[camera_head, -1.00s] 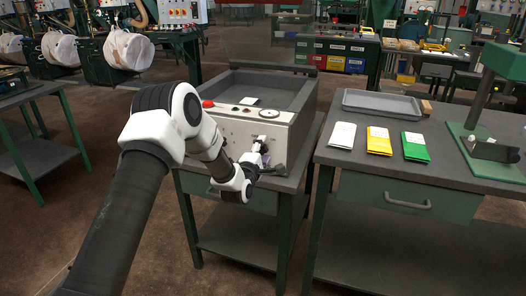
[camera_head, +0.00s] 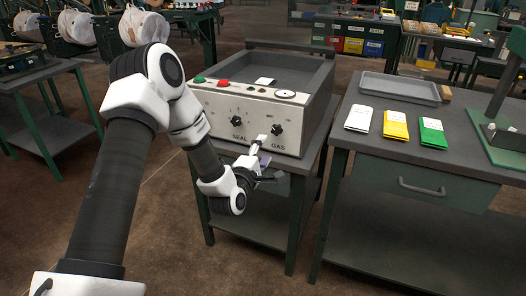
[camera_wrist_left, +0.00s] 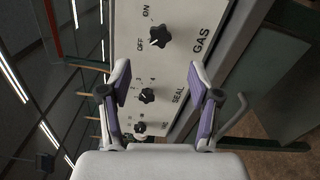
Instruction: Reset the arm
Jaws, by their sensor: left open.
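My left gripper (camera_head: 262,152) is at the front of a grey sealing machine (camera_head: 212,104), low by its control panel and below the GAS knob (camera_head: 277,129). In the left wrist view my left gripper (camera_wrist_left: 161,80) has its two purple-padded fingers spread apart with nothing between them. That view looks along the panel, with the GAS knob (camera_wrist_left: 160,37), the SEAL knob (camera_wrist_left: 148,95) and a third knob (camera_wrist_left: 140,127). The GAS knob's white mark is on the side towards OFF. My right gripper is not in view.
The machine stands on a table with a lower shelf (camera_head: 262,231). To the right, a workbench (camera_head: 385,150) holds white (camera_head: 359,119), yellow (camera_head: 395,126) and green (camera_head: 432,132) packets and a grey tray (camera_head: 399,89). Open floor lies at left.

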